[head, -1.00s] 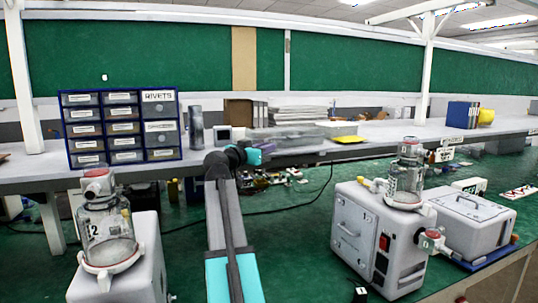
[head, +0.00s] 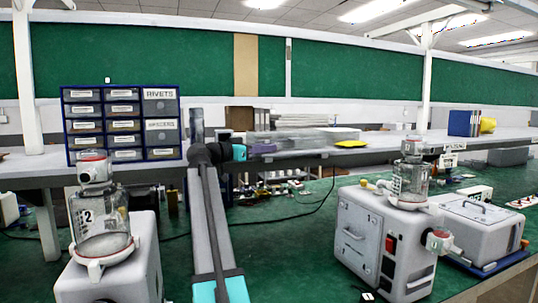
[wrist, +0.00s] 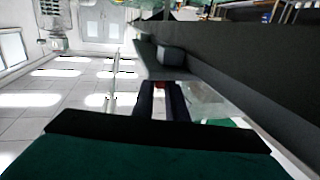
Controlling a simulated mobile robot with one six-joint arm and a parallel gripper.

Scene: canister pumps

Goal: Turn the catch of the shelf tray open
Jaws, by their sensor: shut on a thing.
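The shelf tray (head: 305,141) looks like a clear, flat box on the shelf's front part in the head view. My gripper (head: 270,147) reaches it from the left, at its left end near the shelf edge. In the wrist view my gripper's two dark fingers (wrist: 160,90) are close together, with a small red piece (wrist: 160,86) between their tips. I take this piece for the catch, and the fingers are shut on it. Clear material of the tray (wrist: 205,100) shows right of the fingers. The catch's exact angle cannot be told.
A blue drawer cabinet (head: 122,124) stands left on the shelf (head: 400,143). A yellow item (head: 347,144) lies right of the tray. Pump 2's jar (head: 100,220) stands left of my arm, and another pump (head: 375,235) stands right on the green bench.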

